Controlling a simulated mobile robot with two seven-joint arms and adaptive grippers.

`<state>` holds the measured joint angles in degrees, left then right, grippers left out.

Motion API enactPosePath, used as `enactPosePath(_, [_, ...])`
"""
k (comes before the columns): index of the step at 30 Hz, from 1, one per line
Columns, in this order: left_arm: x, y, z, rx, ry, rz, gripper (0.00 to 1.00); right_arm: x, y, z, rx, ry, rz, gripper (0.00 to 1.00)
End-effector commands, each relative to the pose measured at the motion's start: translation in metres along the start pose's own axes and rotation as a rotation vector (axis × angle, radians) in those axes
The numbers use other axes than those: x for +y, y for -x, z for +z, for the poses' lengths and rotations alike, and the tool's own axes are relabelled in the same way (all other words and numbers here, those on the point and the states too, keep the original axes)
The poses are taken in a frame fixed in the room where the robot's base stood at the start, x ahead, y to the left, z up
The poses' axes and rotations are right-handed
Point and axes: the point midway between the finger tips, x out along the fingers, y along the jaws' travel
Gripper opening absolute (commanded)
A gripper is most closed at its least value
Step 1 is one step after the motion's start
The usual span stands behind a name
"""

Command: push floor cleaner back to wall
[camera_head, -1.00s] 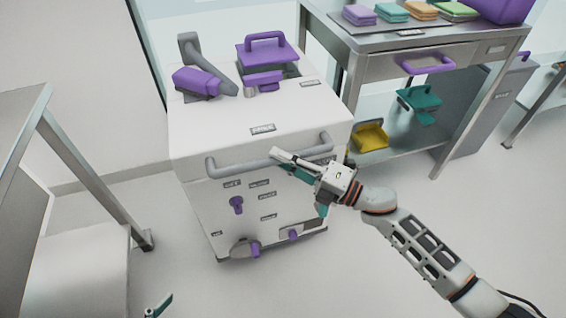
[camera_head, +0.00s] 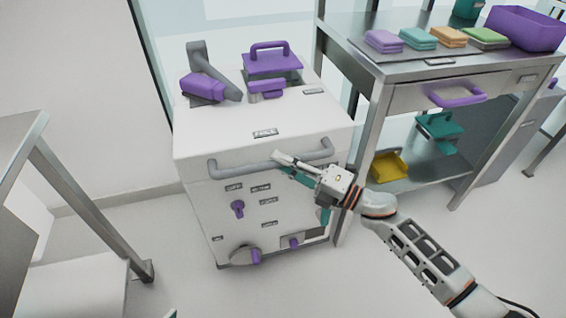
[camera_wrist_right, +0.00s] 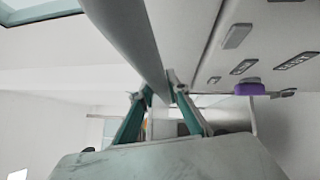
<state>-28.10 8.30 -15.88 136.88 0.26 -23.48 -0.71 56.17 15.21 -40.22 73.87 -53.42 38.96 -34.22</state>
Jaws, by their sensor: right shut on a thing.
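The floor cleaner (camera_head: 245,118) is a white box-shaped machine with purple fittings, standing upright in the middle of the head view. A grey bar handle (camera_head: 235,170) runs across its near side. My right gripper (camera_head: 281,161) is shut on the right part of this handle. In the right wrist view the handle (camera_wrist_right: 135,40) passes between the teal fingers of the right gripper (camera_wrist_right: 160,92). The white wall (camera_head: 95,100) is behind the cleaner; the gap between them is hidden.
A metal table (camera_head: 400,68) with folded cloths and a purple bin (camera_head: 525,28) stands close to the cleaner's right side. A yellow dustpan (camera_head: 388,168) lies on its lower shelf. Another metal frame (camera_head: 75,205) stands at the left, with open floor between it and the cleaner.

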Motion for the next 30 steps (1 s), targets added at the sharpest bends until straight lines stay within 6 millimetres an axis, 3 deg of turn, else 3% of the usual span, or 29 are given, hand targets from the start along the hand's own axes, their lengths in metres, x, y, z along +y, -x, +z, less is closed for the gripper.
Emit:
enactPosePath(5, [0.0,0.001,0.001,-0.002,-0.004,0.003,1.0,0.003,-0.001,0.006,-0.01,0.009,0.0,0.0])
enactPosePath(6, [0.001,0.001,0.002,-0.003,-0.005,0.004,1.0,0.003,-0.001,0.006,-0.01,0.009,0.0,0.23])
enactPosePath(8, [0.001,0.001,0.002,-0.004,-0.006,0.005,1.0,0.003,-0.001,0.005,-0.01,0.009,0.0,0.33])
enactPosePath(20, [0.001,0.001,0.004,-0.007,-0.003,0.004,1.0,0.001,0.004,0.003,-0.006,0.005,-0.002,0.33])
enactPosePath(23, [0.001,0.001,0.004,-0.006,-0.003,0.004,1.0,0.0,0.016,0.003,-0.007,0.005,-0.003,0.33])
enactPosePath(30, [0.0,0.001,0.003,-0.005,-0.004,0.003,1.0,0.0,0.064,0.003,-0.006,0.006,-0.004,0.33])
